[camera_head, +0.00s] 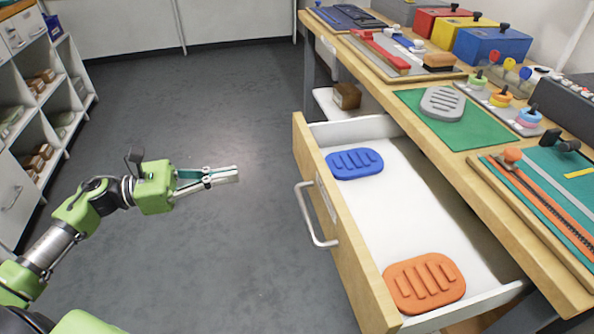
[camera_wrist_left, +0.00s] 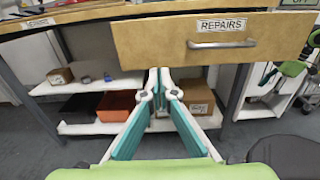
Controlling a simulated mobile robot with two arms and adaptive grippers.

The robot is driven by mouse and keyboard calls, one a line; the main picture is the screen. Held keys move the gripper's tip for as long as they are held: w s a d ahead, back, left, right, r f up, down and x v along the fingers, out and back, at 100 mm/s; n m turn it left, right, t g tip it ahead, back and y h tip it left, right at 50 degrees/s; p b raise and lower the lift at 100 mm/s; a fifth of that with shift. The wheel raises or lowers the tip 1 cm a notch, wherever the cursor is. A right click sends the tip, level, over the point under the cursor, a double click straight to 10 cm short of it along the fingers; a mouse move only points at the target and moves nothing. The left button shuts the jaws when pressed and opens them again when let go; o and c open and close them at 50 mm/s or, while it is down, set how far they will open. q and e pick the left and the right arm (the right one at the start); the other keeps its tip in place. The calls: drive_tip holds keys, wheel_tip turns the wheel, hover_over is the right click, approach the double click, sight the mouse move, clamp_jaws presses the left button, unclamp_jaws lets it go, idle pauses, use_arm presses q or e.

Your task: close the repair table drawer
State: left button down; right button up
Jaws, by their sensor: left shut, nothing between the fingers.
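The repair table drawer (camera_head: 343,233) is pulled far out from the table, with a wooden front and a grey bar handle (camera_head: 309,213). Inside lie a blue ribbed pad (camera_head: 354,163) and an orange ribbed pad (camera_head: 424,283). My left gripper (camera_head: 237,174) is shut and empty, to the left of the drawer front and apart from it. In the left wrist view the drawer front (camera_wrist_left: 160,45), labelled REPAIRS, is ahead, its handle (camera_wrist_left: 222,44) up and right of my fingertips (camera_wrist_left: 159,72). My right gripper is not in view.
The repair table (camera_head: 440,150) carries a green mat (camera_head: 470,132) with a grey ribbed pad (camera_head: 442,103), and coloured boxes (camera_head: 492,46) at the back. Shelving (camera_head: 40,85) stands at the far left. The floor (camera_head: 215,95) between is clear. An orange bin (camera_wrist_left: 116,103) sits on a lower shelf.

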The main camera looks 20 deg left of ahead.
sight(304, 162)
use_arm(q)
drive_tip(key=x, duration=1.2)
drive_tip(key=shift+w+d+r, duration=0.1)
drive_tip(key=shift+d+r, duration=0.05)
drive_tip(key=shift+w+d, duration=0.35)
drive_tip(key=shift+d, duration=0.15)
drive_tip(key=shift+d, duration=0.1)
drive_tip(key=x, duration=2.2)
drive_tip(key=shift+w, duration=0.2)
drive_tip(key=shift+b, duration=0.3)
